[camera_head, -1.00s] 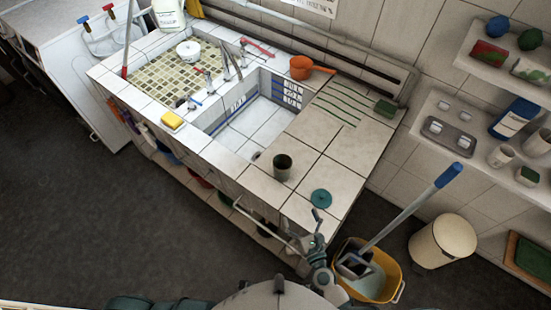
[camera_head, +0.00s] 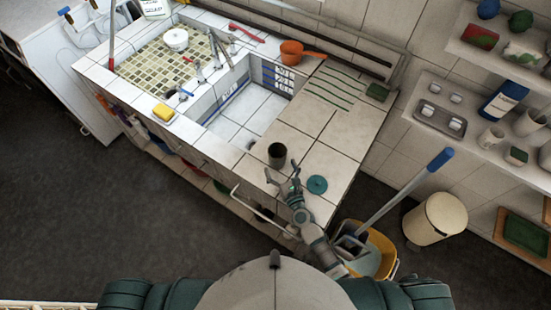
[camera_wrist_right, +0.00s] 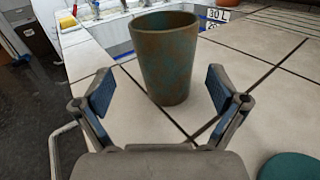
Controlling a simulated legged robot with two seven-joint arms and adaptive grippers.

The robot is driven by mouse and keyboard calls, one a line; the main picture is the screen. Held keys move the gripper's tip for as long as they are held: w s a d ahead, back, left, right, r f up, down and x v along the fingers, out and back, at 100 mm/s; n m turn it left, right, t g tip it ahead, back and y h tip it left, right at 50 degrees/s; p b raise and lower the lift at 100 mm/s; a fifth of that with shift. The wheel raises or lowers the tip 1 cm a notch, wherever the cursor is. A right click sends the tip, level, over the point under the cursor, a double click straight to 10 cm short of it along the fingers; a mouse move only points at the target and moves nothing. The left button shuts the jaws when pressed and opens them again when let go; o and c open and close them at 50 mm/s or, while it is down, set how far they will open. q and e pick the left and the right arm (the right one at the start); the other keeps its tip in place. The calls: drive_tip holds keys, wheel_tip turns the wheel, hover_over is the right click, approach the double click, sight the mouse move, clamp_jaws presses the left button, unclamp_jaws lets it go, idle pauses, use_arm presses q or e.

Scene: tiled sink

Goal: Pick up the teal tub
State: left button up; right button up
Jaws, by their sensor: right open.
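The teal tub (camera_head: 277,157) stands upright on the tiled counter beside the sink basin. It looks dark in the head view. In the right wrist view the tub (camera_wrist_right: 167,58) is teal with brown patches, wider at the top. My right gripper (camera_head: 282,171) is open just in front of the tub, its fingers pointing at it. In the right wrist view the tub stands ahead between the two spread fingers, and neither finger appears to touch it. A flat round teal disc (camera_head: 317,184) lies on the counter to the right of the gripper. My left gripper is not in view.
The sink basin (camera_head: 240,118) opens behind and left of the tub. A yellow sponge (camera_head: 163,112) and an orange dipper (camera_head: 292,48) sit on the rim. A yellow bucket (camera_head: 374,257) with a blue-handled mop stands at the counter's right end. The right tiles are mostly clear.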

sight(280, 164)
drive_tip(key=x, duration=0.3)
drive_tip(key=shift+w+d+f, duration=0.15)
drive_tip(key=shift+w, duration=0.35)
drive_tip(key=shift+w+d+f, duration=0.1)
drive_tip(key=shift+w, duration=0.4)
drive_tip(key=shift+s+a, duration=0.1)
drive_tip(key=shift+a, duration=0.3)
drive_tip(key=c, duration=1.3)
drive_tip(key=shift+d, duration=0.1)
drive_tip(key=shift+c, duration=0.2)
drive_tip(key=shift+d, duration=0.1)
